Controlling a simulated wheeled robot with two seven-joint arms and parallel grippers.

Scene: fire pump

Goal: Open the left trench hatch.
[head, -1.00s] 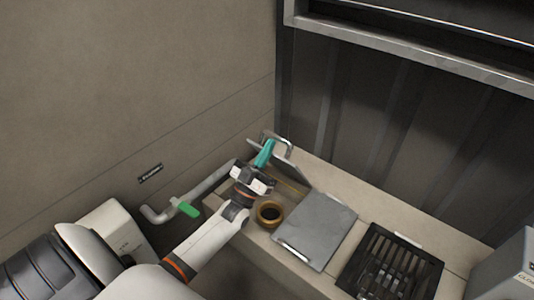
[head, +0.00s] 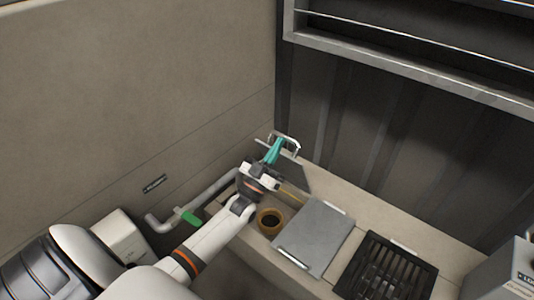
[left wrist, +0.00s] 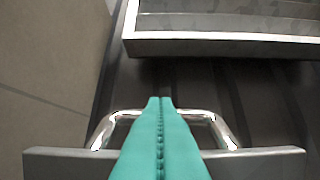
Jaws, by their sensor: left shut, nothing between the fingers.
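The left trench hatch (head: 294,174) is a grey plate standing raised and steeply tilted at the far left of the trench top. Its metal loop handle (head: 287,139) is at the upper edge and also shows in the left wrist view (left wrist: 221,128). My left gripper (head: 278,144) has teal fingers, shut and empty, at the handle. In the left wrist view the closed fingers (left wrist: 160,101) cross the middle of the loop and hide part of it and of the plate edge (left wrist: 265,154). I cannot tell whether they touch. My right gripper is not in view.
A brass-coloured ring opening (head: 270,222) lies near my left forearm. A flat grey hatch (head: 318,236) and a black grate (head: 388,270) lie to its right. A pipe with a green handle (head: 190,217) runs along the left wall. A grey box (head: 508,275) stands at right.

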